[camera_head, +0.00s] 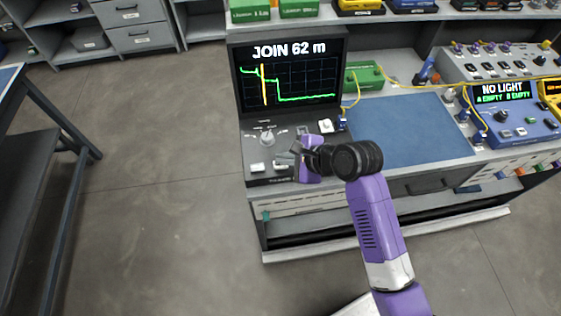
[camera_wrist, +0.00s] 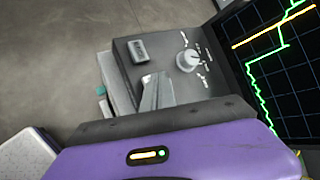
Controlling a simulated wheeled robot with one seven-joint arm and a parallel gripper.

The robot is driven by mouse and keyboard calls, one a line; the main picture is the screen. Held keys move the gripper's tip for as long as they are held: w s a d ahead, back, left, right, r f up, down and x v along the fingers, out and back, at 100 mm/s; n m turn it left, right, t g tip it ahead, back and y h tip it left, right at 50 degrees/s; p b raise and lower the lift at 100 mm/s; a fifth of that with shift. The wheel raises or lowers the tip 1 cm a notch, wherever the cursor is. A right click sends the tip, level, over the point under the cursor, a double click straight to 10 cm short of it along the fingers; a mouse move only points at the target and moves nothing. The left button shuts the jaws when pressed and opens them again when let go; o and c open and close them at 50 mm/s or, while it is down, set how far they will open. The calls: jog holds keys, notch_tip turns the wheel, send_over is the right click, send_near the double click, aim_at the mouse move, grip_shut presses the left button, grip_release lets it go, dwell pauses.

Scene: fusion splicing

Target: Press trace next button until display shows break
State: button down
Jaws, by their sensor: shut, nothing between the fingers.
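The trace display (camera_head: 288,75) stands at the back of the bench and reads "JOIN 62 m", with a green trace and an orange vertical cursor. Part of it shows at the right of the wrist view (camera_wrist: 285,60). Its grey control panel (camera_head: 255,150) has a round knob (camera_head: 267,138), a white button at the front left (camera_head: 257,167) and a white button at the right (camera_head: 326,126). My gripper (camera_head: 286,160) is shut and empty over the panel's front part. Its fingertips (camera_wrist: 157,92) hide part of the panel; whether they touch a button I cannot tell.
A blue mat (camera_head: 410,130) lies right of the panel. A green box (camera_head: 364,76) with a yellow cable sits behind it. A blue meter reading "NO LIGHT" (camera_head: 510,115) stands at the far right. The floor left of the bench is clear.

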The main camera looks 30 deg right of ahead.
aim_at(284, 166)
jog(key=shift+f, duration=0.5)
dwell(0.9)
jog(key=shift+r, duration=0.15)
jog(key=shift+r+p, duration=0.75)
jog(key=shift+p, duration=0.45)
notch_tip(284, 166, up, 5)
jog(key=p, duration=0.5)
jog(key=shift+r, duration=0.1)
dwell(0.4)
